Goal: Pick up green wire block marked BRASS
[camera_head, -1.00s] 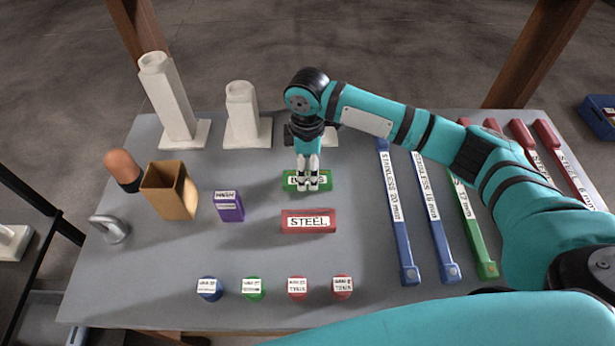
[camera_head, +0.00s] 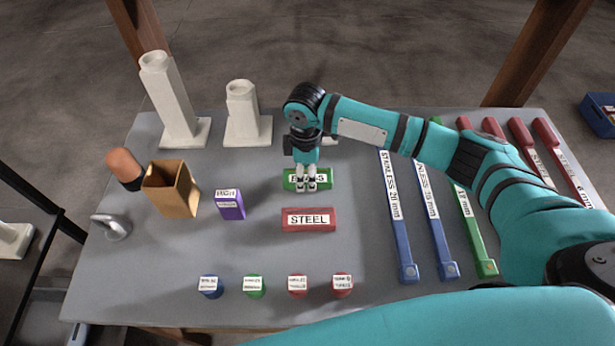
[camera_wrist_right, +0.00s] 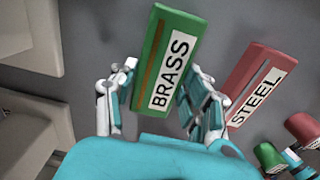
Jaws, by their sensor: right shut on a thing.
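The green block marked BRASS (camera_head: 321,179) lies on the grey table behind the red STEEL block. In the right wrist view the green block (camera_wrist_right: 152,48) shows its white BRASS label clearly. My right gripper (camera_head: 306,186) points down over the left part of the block and covers part of the label in the head view. In the wrist view its two fingers (camera_wrist_right: 160,100) are on either side of the block's near end, shut on it. No gap under the block can be made out. My left gripper is not in view.
The red STEEL block (camera_head: 308,219) lies just in front. A purple block (camera_head: 230,205) and a brown open box (camera_head: 170,190) stand to the left. White posts (camera_head: 243,115) stand behind. Blue-handled bars (camera_head: 400,235) lie to the right, and small labelled caps (camera_head: 254,287) line the front.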

